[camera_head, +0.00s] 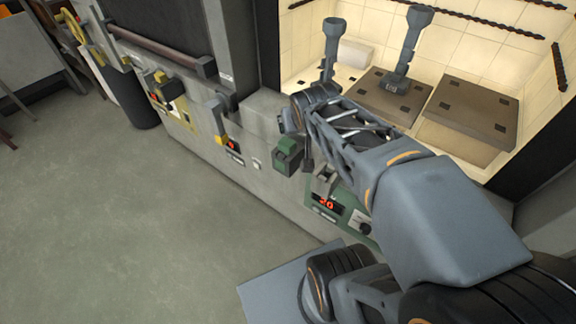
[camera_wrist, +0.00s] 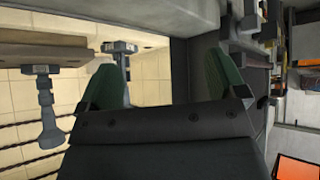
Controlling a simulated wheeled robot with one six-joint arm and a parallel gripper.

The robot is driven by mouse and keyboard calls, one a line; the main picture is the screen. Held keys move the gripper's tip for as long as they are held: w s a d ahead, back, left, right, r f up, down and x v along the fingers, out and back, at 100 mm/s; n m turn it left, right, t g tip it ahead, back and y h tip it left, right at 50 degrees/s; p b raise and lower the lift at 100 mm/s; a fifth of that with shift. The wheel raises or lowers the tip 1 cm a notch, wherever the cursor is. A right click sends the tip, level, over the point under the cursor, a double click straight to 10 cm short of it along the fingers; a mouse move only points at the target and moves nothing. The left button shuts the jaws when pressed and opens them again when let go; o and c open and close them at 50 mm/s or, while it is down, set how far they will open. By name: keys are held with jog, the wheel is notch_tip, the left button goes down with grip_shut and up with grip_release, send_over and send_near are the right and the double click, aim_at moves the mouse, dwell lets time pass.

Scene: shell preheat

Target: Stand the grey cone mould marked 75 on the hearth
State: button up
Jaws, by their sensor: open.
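Two grey cone moulds stand upright in the tiled chamber in the head view. One (camera_head: 409,48) is on the middle brown plate (camera_head: 362,83); the other (camera_head: 332,45) is to its left, its foot partly hidden by my arm. In the wrist view my gripper (camera_wrist: 163,65) is open and empty.
A second brown plate (camera_head: 471,107) at right in the chamber is bare. Dark twisted rods (camera_head: 480,19) run along the chamber walls. Below the opening is a green control panel (camera_head: 330,207) reading 20. Grey floor (camera_head: 120,220) is clear at left.

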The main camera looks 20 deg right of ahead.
jog(key=s+a+f+n+g+y, duration=0.2)
jog(key=s+a+f+g, duration=0.1)
jog(key=s+a, duration=0.4)
jog(key=shift+s+a+f+g+y, duration=0.3)
jog(key=shift+s+f+g, duration=0.1)
jog(key=shift+s+f, duration=0.3)
jog(key=shift+r, duration=0.1)
